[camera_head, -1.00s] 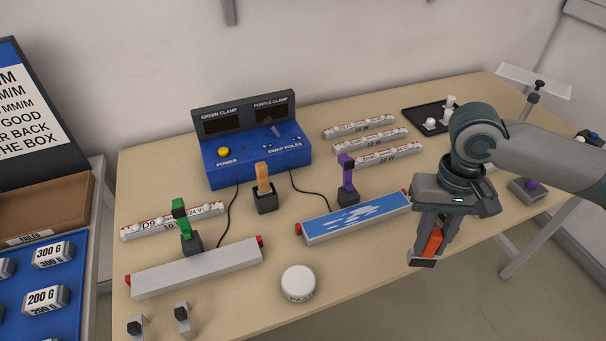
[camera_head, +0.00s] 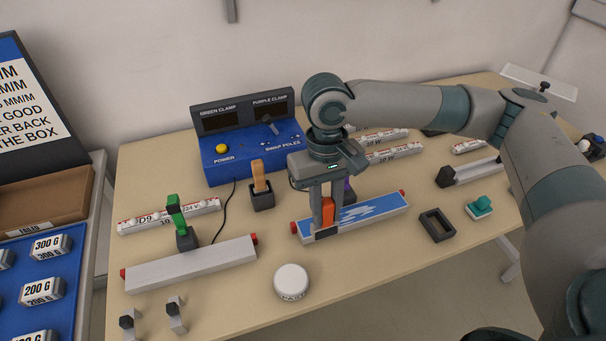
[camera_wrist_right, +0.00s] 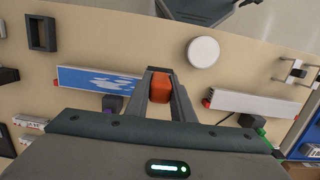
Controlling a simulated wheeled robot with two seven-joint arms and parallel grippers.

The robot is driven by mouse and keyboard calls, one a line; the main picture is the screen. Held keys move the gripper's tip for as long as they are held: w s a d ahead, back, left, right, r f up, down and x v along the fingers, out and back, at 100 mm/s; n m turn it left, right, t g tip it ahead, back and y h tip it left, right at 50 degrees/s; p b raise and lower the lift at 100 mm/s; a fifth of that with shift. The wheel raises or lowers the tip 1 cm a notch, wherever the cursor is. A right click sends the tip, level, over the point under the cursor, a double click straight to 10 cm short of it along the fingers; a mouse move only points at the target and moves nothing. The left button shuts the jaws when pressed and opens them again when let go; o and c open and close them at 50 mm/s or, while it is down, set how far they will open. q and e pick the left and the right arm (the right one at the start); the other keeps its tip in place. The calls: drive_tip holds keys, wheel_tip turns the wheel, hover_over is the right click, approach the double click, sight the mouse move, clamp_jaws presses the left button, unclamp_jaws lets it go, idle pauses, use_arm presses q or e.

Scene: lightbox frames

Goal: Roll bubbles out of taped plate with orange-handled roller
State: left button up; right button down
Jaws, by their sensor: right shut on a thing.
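The taped plate (camera_head: 376,212) is a long bar with red ends, its blue top marked by white bubble patches. It lies on the table right of centre and also shows in the wrist view (camera_wrist_right: 85,79). My right gripper (camera_head: 326,222) is shut on the orange-handled roller (camera_head: 327,211), with a dark part at its bottom, over the plate's left part. I cannot tell whether the roller touches the plate. The orange handle shows between the fingers in the wrist view (camera_wrist_right: 160,89). My left gripper is not in view.
A blue power box (camera_head: 225,160) stands behind, with a green clamp (camera_head: 178,220) and a holder with a wooden-handled tool (camera_head: 262,190) nearby. A grey bar (camera_head: 190,265), a round white tin (camera_head: 291,282) and a black frame (camera_head: 437,225) lie around the plate.

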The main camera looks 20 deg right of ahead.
drive_tip(key=shift+w+a, duration=0.1)
drive_tip(key=shift+a, duration=0.05)
idle(0.4)
drive_tip(key=n, duration=0.1)
drive_tip(key=n+p, duration=0.1)
drive_tip(key=shift+w+r+n, duration=0.25)
drive_tip(key=shift+n, duration=0.15)
drive_tip(key=w+r+n+t+p, duration=0.1)
drive_tip(key=n+p, duration=0.2)
drive_tip(key=n, duration=0.8)
drive_tip(key=w+d+r+n+t+p, duration=0.1)
drive_tip(key=n+p, duration=0.3)
drive_tip(key=n, duration=0.7)
drive_tip(key=w+r+n+p, duration=0.1)
drive_tip(key=n+p, duration=0.3)
drive_tip(key=n, duration=0.7)
drive_tip(key=shift+w+d+r+t, duration=0.25)
drive_tip(key=shift+w+t, duration=0.15)
drive_tip(key=shift+w, duration=0.5)
